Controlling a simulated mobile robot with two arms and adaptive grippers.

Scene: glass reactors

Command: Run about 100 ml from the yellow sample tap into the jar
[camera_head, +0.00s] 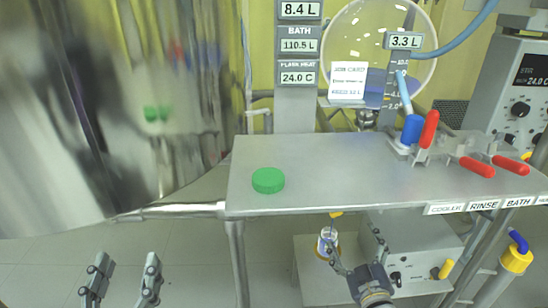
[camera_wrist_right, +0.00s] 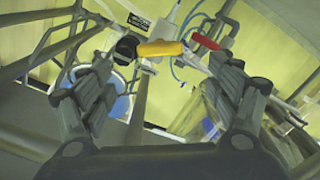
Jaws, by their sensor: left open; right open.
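The yellow sample tap (camera_head: 336,214) shows under the front edge of the steel shelf, partly hidden by it. Its yellow handle shows across the right wrist view (camera_wrist_right: 160,48), lying crosswise ahead of the fingers. The small clear jar (camera_head: 326,243) stands below the tap; its contents are too small to read. My right gripper (camera_head: 357,250) is open beside the jar, to its right in the head view. In the right wrist view my right gripper's fingers (camera_wrist_right: 160,70) are spread and empty. My left gripper (camera_head: 124,265) is open and empty at lower left, away from the jar.
A green lid (camera_head: 268,180) lies on the steel shelf (camera_head: 320,165). Red-handled valves (camera_head: 478,167) and a blue cylinder (camera_head: 411,130) are at its right. A large steel vessel (camera_head: 100,110) fills the left. Displays read 8.4 L and 3.3 L. A yellow-capped blue hose (camera_head: 516,259) is lower right.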

